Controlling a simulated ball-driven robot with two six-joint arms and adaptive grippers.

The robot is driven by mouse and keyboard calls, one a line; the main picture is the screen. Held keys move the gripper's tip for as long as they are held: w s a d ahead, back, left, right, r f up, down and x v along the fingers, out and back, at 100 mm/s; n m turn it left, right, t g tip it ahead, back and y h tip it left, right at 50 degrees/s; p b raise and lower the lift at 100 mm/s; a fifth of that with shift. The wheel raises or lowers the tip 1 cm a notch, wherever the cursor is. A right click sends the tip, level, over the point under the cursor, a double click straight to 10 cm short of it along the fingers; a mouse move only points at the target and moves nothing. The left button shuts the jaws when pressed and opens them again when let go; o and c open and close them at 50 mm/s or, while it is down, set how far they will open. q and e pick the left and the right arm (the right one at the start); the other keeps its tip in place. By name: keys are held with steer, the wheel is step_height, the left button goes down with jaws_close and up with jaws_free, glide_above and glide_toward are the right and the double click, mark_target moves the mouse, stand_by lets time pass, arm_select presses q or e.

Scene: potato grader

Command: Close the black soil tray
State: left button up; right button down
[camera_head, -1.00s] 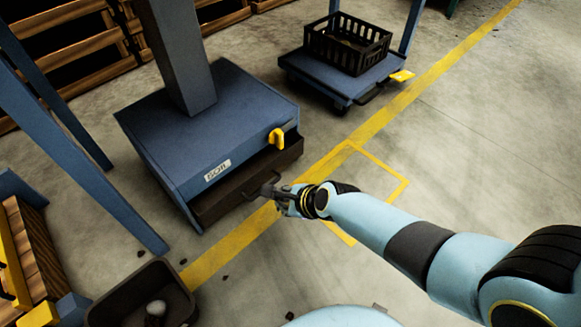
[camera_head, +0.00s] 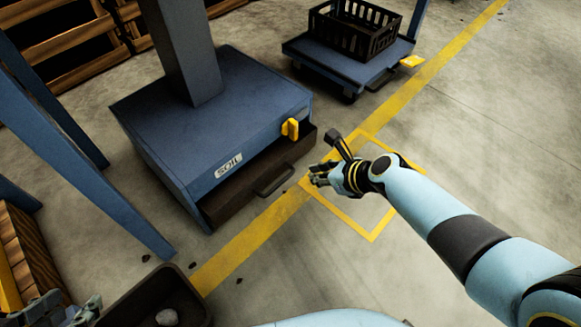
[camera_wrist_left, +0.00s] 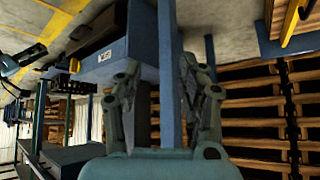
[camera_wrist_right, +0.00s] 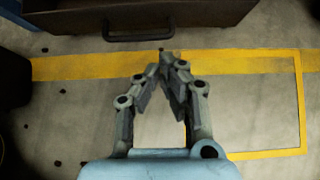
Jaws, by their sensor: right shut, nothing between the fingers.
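The black soil tray (camera_head: 235,204) is a dark drawer under the blue housing (camera_head: 220,110) marked SOIL. It stands partly out, with a gap behind its front panel. Its bar handle (camera_head: 273,180) is free. The tray (camera_wrist_right: 225,14) and handle (camera_wrist_right: 138,37) also show at the top of the right wrist view. My right gripper (camera_head: 318,175) is shut and empty, to the right of the handle and apart from it; its tips (camera_wrist_right: 164,64) point toward the tray. My left gripper (camera_head: 65,312) is at the lower left of the head view; its fingers (camera_wrist_left: 168,85) are spread and empty.
A yellow latch (camera_head: 290,128) sits on the housing's front. A dark bin (camera_head: 140,305) with a pale lump is at lower left. A black crate (camera_head: 355,30) stands on a blue cart. Yellow-marked floor (camera_head: 350,225) before the tray is clear.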

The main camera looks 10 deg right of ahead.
mark_target(280, 166)
steer(key=b+x, duration=0.5)
steer(key=x, duration=0.2)
steer(key=shift+w+a+f, duration=0.1)
steer(key=shift+w+f, duration=0.05)
steer(key=shift+f, duration=0.15)
steer(key=w+a+b, duration=0.1)
steer(key=w+a, duration=0.1)
steer(key=w, duration=0.1)
steer(key=shift+b, duration=0.4)
arm_select(q)
steer(key=w+d+r+m+t+h, duration=0.1)
steer(key=w+r+t, duration=0.3)
steer(key=r+t, duration=0.4)
steer(key=w+d+r+m+t+h, duration=0.2)
steer(key=w+r+t, duration=0.3)
steer(key=r, duration=0.9)
steer(key=shift+w+d+r+t+h, duration=0.2)
steer(key=shift+t+h, duration=0.5)
steer(key=shift+t, duration=0.8)
arm_select(e)
steer(key=shift+w+a+r, duration=0.1)
steer(key=shift+w+r, duration=0.05)
steer(key=shift+w, duration=0.1)
